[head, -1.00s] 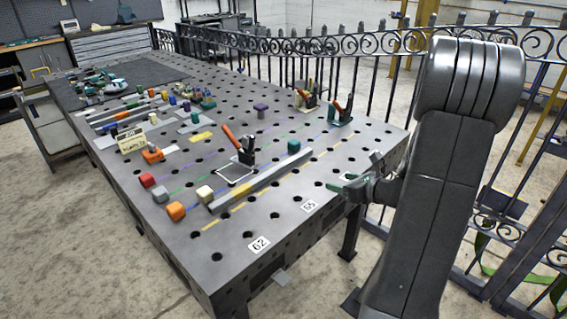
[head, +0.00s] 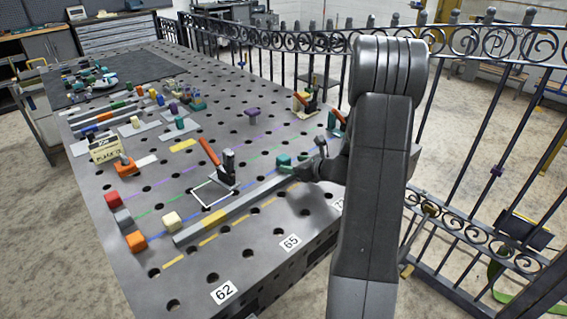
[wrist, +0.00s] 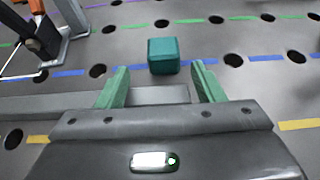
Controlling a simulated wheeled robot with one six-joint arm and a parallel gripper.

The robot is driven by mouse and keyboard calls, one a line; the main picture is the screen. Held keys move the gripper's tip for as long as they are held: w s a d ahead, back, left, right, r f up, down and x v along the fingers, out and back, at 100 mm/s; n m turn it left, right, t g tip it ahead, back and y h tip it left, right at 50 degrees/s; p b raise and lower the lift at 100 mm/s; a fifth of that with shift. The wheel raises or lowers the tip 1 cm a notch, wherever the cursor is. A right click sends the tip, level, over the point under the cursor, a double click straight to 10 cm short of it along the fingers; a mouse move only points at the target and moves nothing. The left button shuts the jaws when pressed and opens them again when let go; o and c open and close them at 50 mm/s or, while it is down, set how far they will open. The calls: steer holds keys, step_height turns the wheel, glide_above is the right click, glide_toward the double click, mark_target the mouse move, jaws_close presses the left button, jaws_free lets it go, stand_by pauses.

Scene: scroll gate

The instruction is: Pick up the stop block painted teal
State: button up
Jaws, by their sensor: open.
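The teal stop block (wrist: 164,55) is a small cube on the dark perforated table, on the blue line. In the wrist view it stands upright just beyond my open fingertips, centred between them, with a gap on each side. My gripper (wrist: 160,82) has green fingers and holds nothing. In the head view the teal block (head: 284,158) sits beside the far end of the long grey bar, partly crowded by my gripper (head: 294,166). My arm hides part of the table there.
The long grey bar (head: 235,209) runs beside the block, under my fingers in the wrist view. A toggle clamp with an orange handle (head: 212,155) stands to the left. Red (head: 112,199), orange (head: 136,241) and cream (head: 172,219) blocks stand near the table's left edge. A black iron fence lies behind.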

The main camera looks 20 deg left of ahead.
mark_target(288, 161)
steer(key=x, duration=0.2)
steer(key=p+x, duration=0.1)
steer(key=x, duration=0.2)
steer(key=shift+w+r, duration=0.15)
steer(key=shift+w, duration=0.1)
steer(key=shift+d, duration=0.1)
steer(key=c, duration=1.2)
